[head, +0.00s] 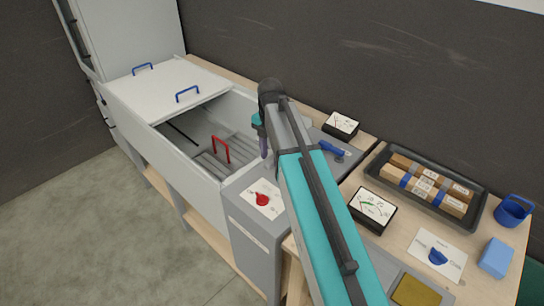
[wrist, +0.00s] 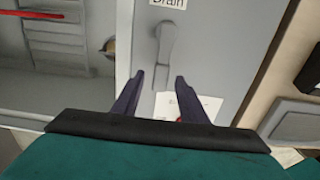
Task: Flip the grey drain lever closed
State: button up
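In the wrist view, the grey drain lever (wrist: 165,45) sits on a grey panel just below a white label reading "Drain" (wrist: 168,3). Its handle runs down the picture from a rounded pivot, toward the gap between my fingertips. My gripper (wrist: 160,76) is open, its two dark fingers apart on either side of the handle's lower end. I cannot tell whether either finger touches the lever. In the head view my gripper (head: 262,145) is above the panel beside the tank, and my arm hides the lever.
The open tank (head: 190,140) with a red handle (head: 220,149) lies left of my gripper. A red knob (head: 262,199) sits on the grey cabinet in front. A blue lever (head: 333,149), gauges and a black tray (head: 480,202) of boxes are to the right.

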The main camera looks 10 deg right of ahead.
jog(key=shift+f, duration=0.6)
grip_shut()
jog(key=shift+d, duration=0.35)
jog(key=shift+a, duration=0.35)
